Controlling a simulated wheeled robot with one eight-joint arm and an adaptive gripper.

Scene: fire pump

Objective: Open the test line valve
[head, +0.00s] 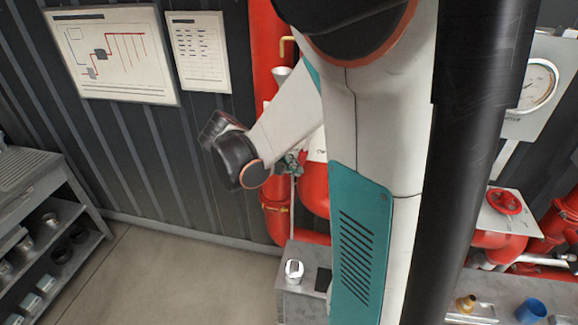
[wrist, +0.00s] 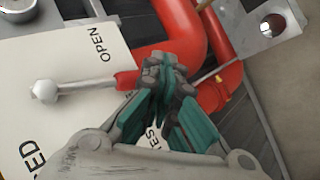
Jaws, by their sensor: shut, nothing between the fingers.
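The test line valve's lever (wrist: 85,86) shows in the wrist view as a metal rod with a white ball knob (wrist: 44,91). It runs left from a red hub (wrist: 126,79) over a white plate (wrist: 75,120). The plate reads "OPEN" above the rod and letters ending in "ED" below it; the rod lies between. My gripper (wrist: 167,72) is shut and empty, its tips close to the hub; I cannot tell whether they touch. It hides part of a label reading "ES". In the head view, my gripper (head: 291,163) is beside the red pipes, and my arm hides much of the valve area.
A red pipe (wrist: 185,35) curves close behind my fingertips. In the head view, a grey box (head: 300,300) stands below, with shelves (head: 75,235) at left and a red handwheel (head: 504,201) at right. The floor (head: 170,275) is clear.

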